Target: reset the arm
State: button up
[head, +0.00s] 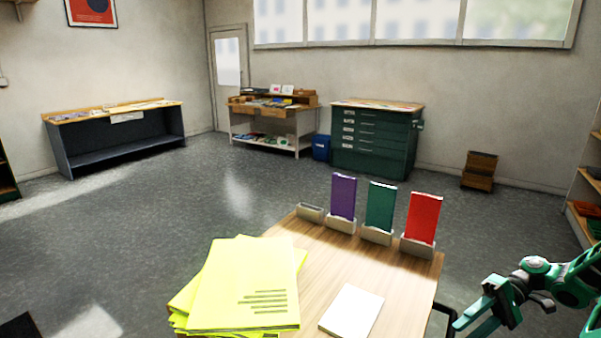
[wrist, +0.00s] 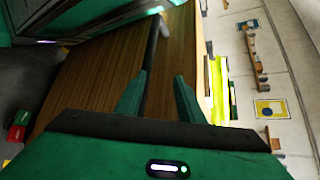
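My gripper (wrist: 158,95) shows in the wrist view with its two green fingers apart. No object is visibly clasped between them. A dark strip (wrist: 152,45) runs up the picture beyond the left finger; I cannot tell what it is. Wood-coloured surfaces (wrist: 100,75) lie behind the fingers. In the head view, parts of my green arm stand at the lower right, beside the right side of the wooden table (head: 310,262). The fingertips cannot be made out there.
The table bears yellow folders (head: 240,285), a white pad (head: 352,311), and purple (head: 343,196), green (head: 380,206) and red (head: 422,217) cards in holders. An empty holder (head: 310,213) stands left. Shelves (head: 585,210) stand at the right wall. Open floor (head: 130,230) lies left.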

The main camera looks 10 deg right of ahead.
jog(key=s+a+r+m+h, duration=0.35)
jog(key=a+r+h, duration=0.35)
jog(key=r+h, duration=0.3)
jog(key=s+r+t+h, duration=0.3)
jog(key=s+r, duration=0.4)
jog(key=s, duration=0.5)
jog(key=shift+a+m, duration=0.25)
jog(key=shift+m, duration=0.2)
jog(key=shift+s, duration=0.1)
jog(key=shift+c, duration=0.5)
